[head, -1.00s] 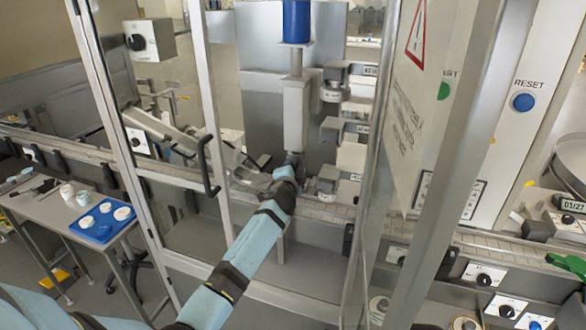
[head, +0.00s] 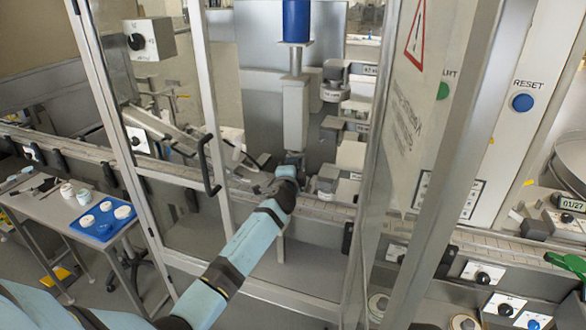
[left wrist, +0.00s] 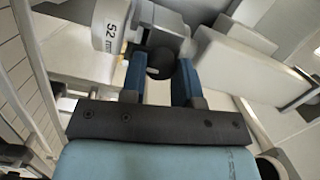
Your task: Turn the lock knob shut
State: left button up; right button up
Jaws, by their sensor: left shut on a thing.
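A dark round lock knob (left wrist: 161,63) sits between the two blue fingers of my left gripper (left wrist: 160,75) in the left wrist view. The fingers are closed on its sides. The knob is on a grey clamp block beside a white cylinder labelled 52 mm (left wrist: 110,25). In the head view my left gripper (head: 290,165) reaches through the open guard front to the base of the filling station, and the wrist hides the knob there. My right gripper is not in view.
The guard's door frame (head: 205,100) stands left of my arm, with a black handle (head: 207,165). A guard panel with a warning sign (head: 415,30) stands on the right. The conveyor (head: 325,212) runs beneath my wrist. A blue tray (head: 125,222) with white jars is at left.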

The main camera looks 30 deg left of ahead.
pick_arm(q)
jog(key=o, duration=0.9)
jog(key=shift+a, duration=0.1)
jog(key=shift+o, duration=0.2)
jog(key=b+v, duration=0.1)
jog(key=v, duration=1.2)
jog(key=shift+s+b, duration=0.35)
jog(key=s+d+f+n+g+h+p, duration=0.25)
jog(key=s+d+f+h, duration=0.35)
jog(key=s+d+f, duration=0.55)
jog(key=s+d+f+n+g+h, duration=0.1)
jog(key=s+d+f+n+h, duration=0.1)
jog(key=s, duration=0.7)
jog(key=s+d+f+n+g+h, duration=0.2)
jog(key=s+d+f+n, duration=0.2)
jog(key=s+d+f, duration=0.3)
jog(key=s+f, duration=0.2)
jog(key=s, duration=0.1)
